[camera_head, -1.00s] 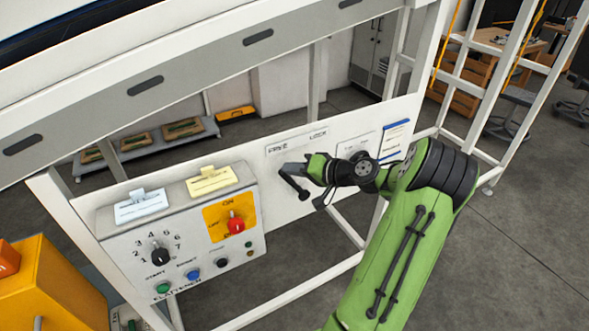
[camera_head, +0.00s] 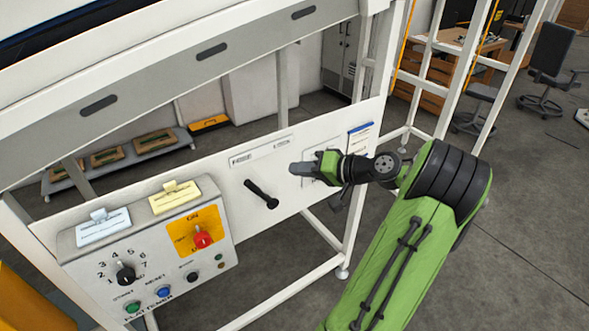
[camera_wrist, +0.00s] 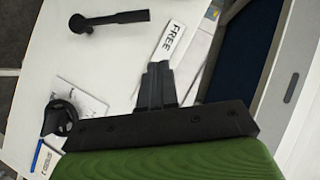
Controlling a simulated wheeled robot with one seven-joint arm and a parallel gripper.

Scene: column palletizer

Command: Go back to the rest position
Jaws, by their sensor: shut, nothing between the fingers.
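My gripper (camera_head: 298,169) is shut and empty in the head view, in front of the white panel (camera_head: 222,186) and to the right of the black lever handle (camera_head: 261,194). The lever slants down to the right, and the gripper is apart from it. In the wrist view, the closed fingers (camera_wrist: 158,85) point toward the label reading FREE (camera_wrist: 169,40), and the black lever (camera_wrist: 108,20) lies at upper left. My green arm reaches up from the bottom of the head view.
A control box (camera_head: 150,250) with a red switch (camera_head: 202,238), a dial (camera_head: 125,274) and several buttons is at lower left. A black round knob (camera_wrist: 60,117) is on the panel in the wrist view. White frame posts (camera_head: 368,140) stand behind my arm. Open floor (camera_head: 520,200) lies right.

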